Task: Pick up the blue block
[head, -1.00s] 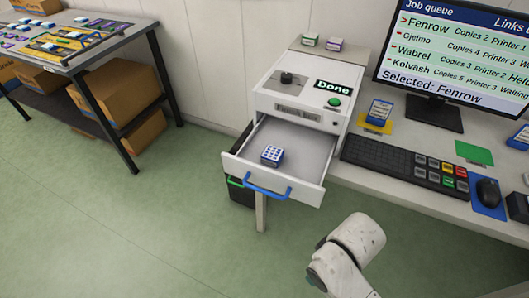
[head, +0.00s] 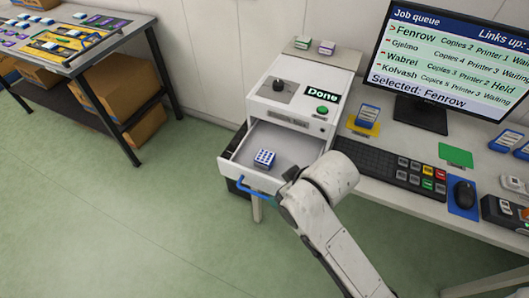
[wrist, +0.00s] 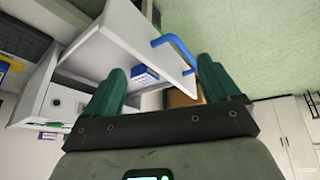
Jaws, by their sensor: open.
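The blue block (head: 265,159), with white squares on its top, sits inside the open drawer (head: 232,176) of the white machine. It also shows in the wrist view (wrist: 145,75), lying in the drawer beyond my fingers. My gripper (wrist: 158,88) is open and empty, its two green fingers apart, with the drawer and its blue handle (wrist: 178,50) ahead of them. In the head view my arm reaches up to the right side of the drawer, and the gripper's fingertips cannot be made out there.
The white machine (head: 296,90) shows a "Done" sign. A table (head: 110,45) with blocks stands at the left. The floor between is clear.

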